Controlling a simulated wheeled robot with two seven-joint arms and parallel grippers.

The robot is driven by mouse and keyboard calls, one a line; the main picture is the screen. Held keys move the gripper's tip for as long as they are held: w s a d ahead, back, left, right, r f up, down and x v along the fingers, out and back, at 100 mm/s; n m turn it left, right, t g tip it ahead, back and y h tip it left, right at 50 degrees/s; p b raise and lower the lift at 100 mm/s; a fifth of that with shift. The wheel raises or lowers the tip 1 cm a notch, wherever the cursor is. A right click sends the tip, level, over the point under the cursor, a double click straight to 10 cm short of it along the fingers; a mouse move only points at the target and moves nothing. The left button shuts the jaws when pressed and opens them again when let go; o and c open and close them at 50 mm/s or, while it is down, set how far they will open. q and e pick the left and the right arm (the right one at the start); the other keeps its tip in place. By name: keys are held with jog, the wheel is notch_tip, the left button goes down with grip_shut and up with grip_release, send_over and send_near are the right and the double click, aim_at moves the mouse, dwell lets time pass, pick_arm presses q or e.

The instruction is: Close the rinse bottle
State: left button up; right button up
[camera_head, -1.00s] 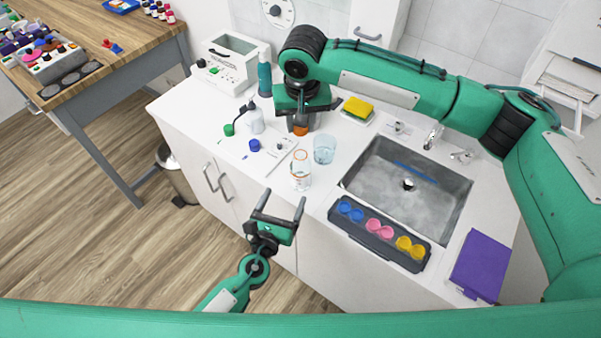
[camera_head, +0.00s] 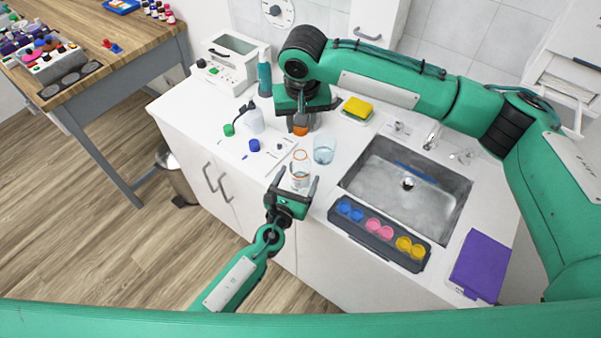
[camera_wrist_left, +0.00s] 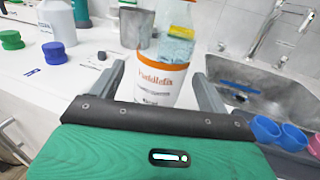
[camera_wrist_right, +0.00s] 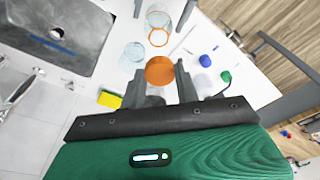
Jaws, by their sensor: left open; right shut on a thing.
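The clear bottle (camera_head: 300,171) with an orange ring at its mouth stands upright on the white counter. Its orange-and-white label shows in the left wrist view (camera_wrist_left: 162,75). My left gripper (camera_head: 295,180) is open low at the bottle, a finger to each side, with gaps between fingers and bottle. My right gripper (camera_head: 301,121) is shut on an orange cap (camera_head: 300,131), held behind the bottle and apart from it. In the right wrist view the cap (camera_wrist_right: 160,71) is between the fingers, and the bottle's open orange-rimmed mouth (camera_wrist_right: 158,37) shows beyond it.
A glass beaker (camera_head: 324,150) stands close right of the bottle. A blue cap (camera_head: 254,145), a green cap (camera_head: 229,130) and a white bottle (camera_head: 252,120) are to the left. The sink (camera_head: 386,209) and a dark tray of coloured cups (camera_head: 347,225) lie right.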

pick_arm(q)
jog(key=shift+x, duration=2.05)
jog(key=c, duration=1.5)
pick_arm(e)
jog(key=shift+f, duration=2.45)
jog(key=shift+f, duration=0.1)
jog(key=shift+f, duration=0.8)
jog(key=shift+f, duration=0.55)
